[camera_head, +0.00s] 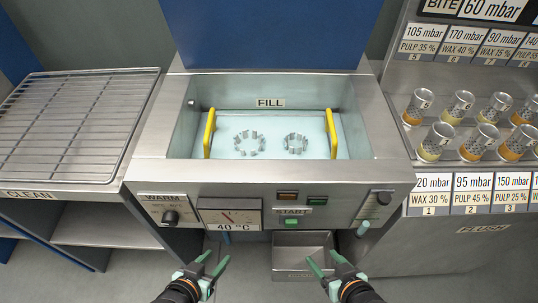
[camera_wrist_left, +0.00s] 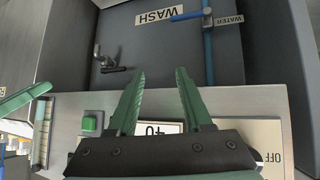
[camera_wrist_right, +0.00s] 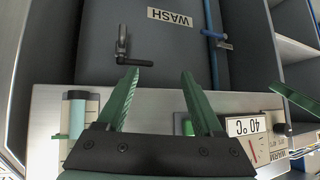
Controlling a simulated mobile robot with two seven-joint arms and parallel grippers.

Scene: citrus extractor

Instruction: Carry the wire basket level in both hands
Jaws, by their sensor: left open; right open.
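Two upright yellow handles stand in the FILL basin (camera_head: 180,125), the left handle (camera_head: 210,132) and the right handle (camera_head: 331,133). Between them lies a pale blue surface with two rings of grey prongs, the left ring (camera_head: 249,143) and the right ring (camera_head: 295,143). No wire mesh of a basket can be made out there. My left gripper (camera_head: 213,261) and right gripper (camera_head: 321,258) are both open and empty, in front of the machine and nearer than the basin. The wrist views show both empty, the left (camera_wrist_left: 160,76) and the right (camera_wrist_right: 160,74).
A wire rack (camera_head: 75,125) marked CLEAN lies at left. Several filled cups (camera_head: 441,137) stand on the sloped panel at right. A blue lid (camera_head: 270,35) rises behind the basin. The front panel has a START button (camera_head: 290,224), and a metal tray (camera_head: 304,258) sits below.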

